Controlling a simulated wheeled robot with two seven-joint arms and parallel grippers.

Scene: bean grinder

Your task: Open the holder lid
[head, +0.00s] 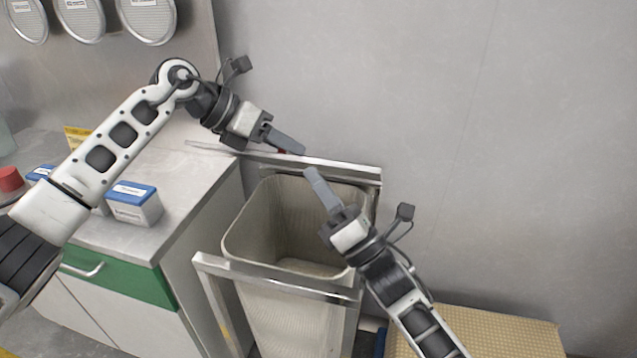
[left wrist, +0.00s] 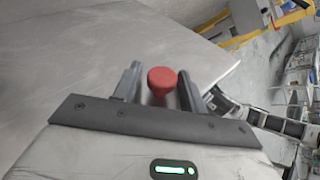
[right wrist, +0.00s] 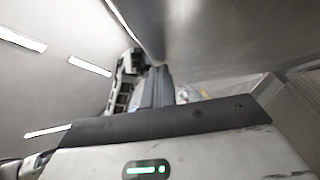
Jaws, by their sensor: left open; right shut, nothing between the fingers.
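The holder is a metal frame (head: 300,282) around a pale, ribbed bin (head: 265,240). The bin's mouth is uncovered in the head view. A thin metal panel, apparently the lid, shows nearly edge-on at the holder's back; its exact tilt is unclear. A red knob (left wrist: 161,78) stands between the two fingers of my open left gripper (left wrist: 157,88); I cannot tell if they touch it. In the head view, my left gripper (head: 290,145) is over the holder's back edge. My right gripper (head: 312,175) is shut and empty above the bin's mouth, near the back rail. It also shows in the right wrist view (right wrist: 160,78).
A counter (head: 190,180) with a green drawer (head: 115,275) stands left of the holder. A blue-topped white box (head: 134,204) and a red-capped item (head: 9,180) are on it. A grey wall (head: 480,140) is close behind. A tan ribbed surface (head: 500,330) lies at lower right.

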